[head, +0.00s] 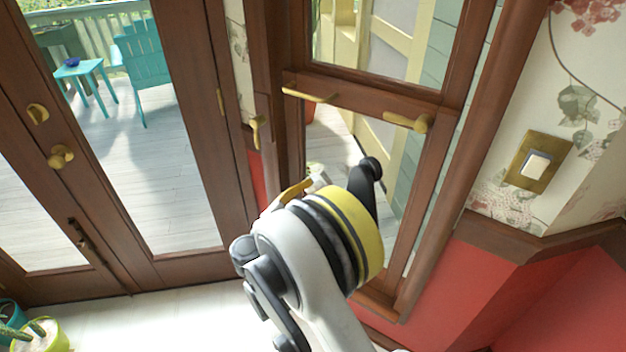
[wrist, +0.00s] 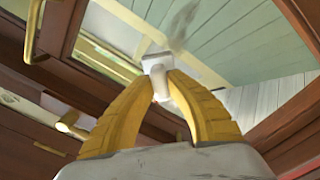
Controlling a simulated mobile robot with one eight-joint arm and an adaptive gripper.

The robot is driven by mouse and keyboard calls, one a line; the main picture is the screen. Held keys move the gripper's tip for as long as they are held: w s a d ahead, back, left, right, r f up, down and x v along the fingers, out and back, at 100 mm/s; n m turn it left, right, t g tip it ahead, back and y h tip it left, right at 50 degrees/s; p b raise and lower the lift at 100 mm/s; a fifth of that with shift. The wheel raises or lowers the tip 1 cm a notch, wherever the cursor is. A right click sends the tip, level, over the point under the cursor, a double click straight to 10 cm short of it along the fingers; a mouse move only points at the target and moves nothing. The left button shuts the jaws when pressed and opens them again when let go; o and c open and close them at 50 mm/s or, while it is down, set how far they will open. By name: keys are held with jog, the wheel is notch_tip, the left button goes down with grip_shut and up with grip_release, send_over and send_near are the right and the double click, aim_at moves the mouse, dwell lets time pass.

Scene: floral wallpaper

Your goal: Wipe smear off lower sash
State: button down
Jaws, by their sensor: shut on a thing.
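The lower sash (head: 421,180) is a brown wooden frame with a glass pane, right of centre in the head view; my arm covers much of it. In the wrist view, a dark grey smear (wrist: 183,24) shows on its glass, near the top middle. My gripper (wrist: 167,88) has yellow fingers shut on the handle of a white wiping tool (wrist: 158,66). The tool's pale wide head lies just below the smear, at or close to the glass; I cannot tell if it touches. In the head view, my gripper (head: 300,190) is partly hidden behind my wrist.
Brass handles (head: 408,122) stick out at the top of the lower sash. A glazed door with a brass knob (head: 61,157) is at left. A light switch (head: 536,164) is on the floral wall at right. A potted plant (head: 42,338) stands at the lower left.

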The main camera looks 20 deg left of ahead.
jog(key=shift+w+d+f, duration=0.15)
jog(key=shift+d+f, duration=0.1)
jog(key=shift+d, duration=0.15)
jog(key=shift+x, duration=2.85)
jog(key=shift+x, duration=1.05)
jog(key=shift+f, duration=0.1)
